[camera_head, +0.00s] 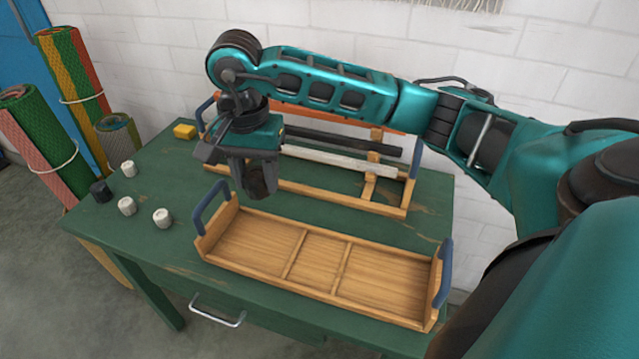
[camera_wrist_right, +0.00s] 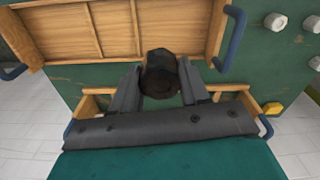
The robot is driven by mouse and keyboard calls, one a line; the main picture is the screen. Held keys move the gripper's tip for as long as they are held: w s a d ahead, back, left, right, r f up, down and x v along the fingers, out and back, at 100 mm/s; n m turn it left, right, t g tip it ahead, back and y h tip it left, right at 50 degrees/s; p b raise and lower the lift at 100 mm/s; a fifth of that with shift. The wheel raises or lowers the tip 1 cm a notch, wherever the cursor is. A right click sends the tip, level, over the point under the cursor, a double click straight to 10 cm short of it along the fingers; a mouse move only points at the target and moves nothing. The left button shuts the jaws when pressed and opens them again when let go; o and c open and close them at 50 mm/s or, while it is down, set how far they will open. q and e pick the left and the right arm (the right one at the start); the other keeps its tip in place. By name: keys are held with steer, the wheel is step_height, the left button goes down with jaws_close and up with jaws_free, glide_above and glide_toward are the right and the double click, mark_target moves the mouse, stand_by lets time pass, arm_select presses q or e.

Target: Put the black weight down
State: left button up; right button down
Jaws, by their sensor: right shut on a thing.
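My right gripper (camera_head: 256,178) points down and is shut on a black weight (camera_head: 260,182), held in the air behind the left end of the wooden tray. In the right wrist view the black weight (camera_wrist_right: 160,75) sits between the two fingers of the right gripper (camera_wrist_right: 161,88). Another black weight (camera_head: 101,191) stands at the left of the green table (camera_head: 170,185), beside several white weights (camera_head: 127,206). The left gripper is out of view.
An empty wooden tray (camera_head: 293,256) with three compartments and blue handles stands at the front. A wooden rack (camera_head: 335,191) with dark and pale bars stands behind it. A yellow block (camera_head: 184,131) is at the back left. Rolled textiles (camera_head: 72,75) stand left of the table.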

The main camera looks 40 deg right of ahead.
steer(key=shift+w+d+r+m, duration=0.1)
steer(key=shift+w+r+m, duration=0.1)
steer(key=shift+r+m, duration=0.35)
steer(key=shift+w+d+r+m, duration=0.15)
steer(key=shift+r+m, duration=0.2)
steer(key=shift+r, duration=0.25)
steer(key=shift+b, duration=0.3)
steer(key=b, duration=0.1)
glide_above(271, 247)
steer(key=shift+m, duration=0.3)
step_height(271, 247, down, 15)
steer(key=shift+a+f, duration=0.1)
step_height(271, 247, down, 4)
steer(key=shift+s+r+b, duration=0.1)
steer(key=shift+b, duration=0.4)
steer(key=shift+f, duration=0.25)
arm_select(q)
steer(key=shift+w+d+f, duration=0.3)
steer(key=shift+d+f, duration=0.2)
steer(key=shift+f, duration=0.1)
arm_select(e)
steer(key=shift+f, duration=0.15)
steer(key=c, duration=0.6)
jaws_free()
